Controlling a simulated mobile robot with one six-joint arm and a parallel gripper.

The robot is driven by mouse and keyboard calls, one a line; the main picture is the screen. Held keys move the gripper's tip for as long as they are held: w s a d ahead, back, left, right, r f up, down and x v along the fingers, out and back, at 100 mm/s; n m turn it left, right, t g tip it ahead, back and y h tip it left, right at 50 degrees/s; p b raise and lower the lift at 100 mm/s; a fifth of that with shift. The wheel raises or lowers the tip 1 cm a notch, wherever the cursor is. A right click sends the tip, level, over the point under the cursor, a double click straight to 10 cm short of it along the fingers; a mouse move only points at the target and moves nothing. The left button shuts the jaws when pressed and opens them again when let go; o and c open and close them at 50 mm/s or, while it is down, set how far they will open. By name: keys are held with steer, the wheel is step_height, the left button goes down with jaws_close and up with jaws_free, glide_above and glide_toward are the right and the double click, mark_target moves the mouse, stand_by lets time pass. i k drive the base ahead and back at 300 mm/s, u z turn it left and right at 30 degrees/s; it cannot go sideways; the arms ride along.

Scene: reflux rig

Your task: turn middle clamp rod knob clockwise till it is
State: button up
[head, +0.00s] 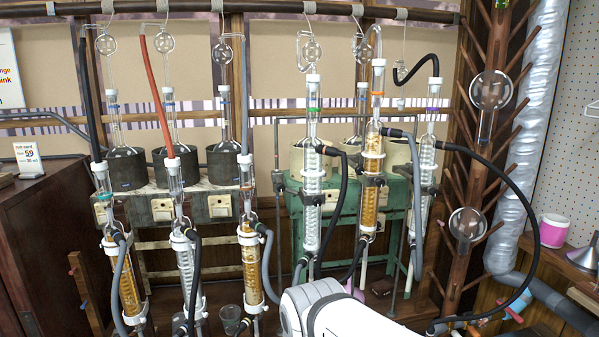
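Several glass condensers stand upright or slightly tilted in a row, held by white clamps. The front left one (120,270) and another at centre left (249,262) hold amber packing, with a clear one (185,265) between them. Farther back are a clear condenser with a green collar (312,200), an amber one with an orange collar (373,160) and one with a purple collar (424,175). Small dark clamp parts sit by the rods, but I cannot make out which is the middle clamp rod knob. My white arm enters at the bottom centre; my gripper is not visible.
Grey and black hoses hang around the condensers, and one black hose (534,215) loops wide at right. Flasks sit in heating mantles behind, on a white bench (150,190) and a green stand (397,197). A wooden peg rack (465,165) holds glassware.

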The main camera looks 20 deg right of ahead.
mark_target(361, 170)
steer(key=z, duration=0.1)
steer(key=i, duration=0.3)
steer(key=z, duration=0.85)
